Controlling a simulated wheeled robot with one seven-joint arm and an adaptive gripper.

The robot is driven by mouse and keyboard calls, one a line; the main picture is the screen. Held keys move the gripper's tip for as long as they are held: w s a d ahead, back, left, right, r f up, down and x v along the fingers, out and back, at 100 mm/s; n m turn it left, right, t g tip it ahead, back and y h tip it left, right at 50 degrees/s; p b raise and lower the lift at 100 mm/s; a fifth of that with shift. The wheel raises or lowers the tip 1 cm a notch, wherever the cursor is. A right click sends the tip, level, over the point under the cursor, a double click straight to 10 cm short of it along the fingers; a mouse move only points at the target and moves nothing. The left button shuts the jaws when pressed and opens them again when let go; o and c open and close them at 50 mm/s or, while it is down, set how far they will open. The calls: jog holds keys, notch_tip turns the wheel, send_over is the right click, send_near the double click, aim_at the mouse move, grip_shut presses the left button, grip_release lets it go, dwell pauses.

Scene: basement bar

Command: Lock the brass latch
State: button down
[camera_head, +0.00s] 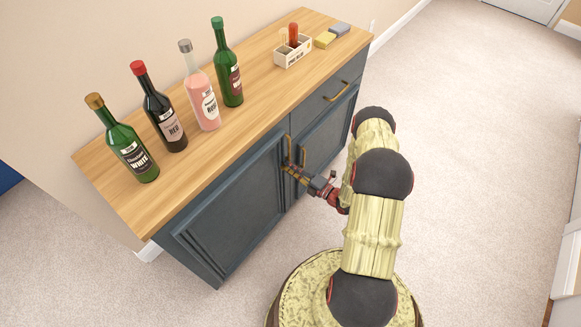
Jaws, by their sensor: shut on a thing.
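The blue cabinet (232,218) has two doors that meet near its middle, with an upright brass handle (287,147) on the left door and another brass handle (302,156) on the right door. My gripper (291,170) reaches in from the right to the seam between the doors, just below the handles. It is shut on a small brass-coloured piece there, which appears to be the brass latch. My fingers mostly hide the latch, so its position cannot be told. Both doors look closed.
On the wooden top (185,205) stand several bottles, including a pink one (203,95), a small white crate (292,52), a yellow sponge (325,39) and a grey block (340,29). A drawer with a brass handle (337,92) is at upper right. The carpet (470,130) is clear.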

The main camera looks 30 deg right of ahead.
jog(key=shift+m, duration=0.6)
jog(key=c, duration=1.9)
grip_release()
jog(key=shift+v, duration=4)
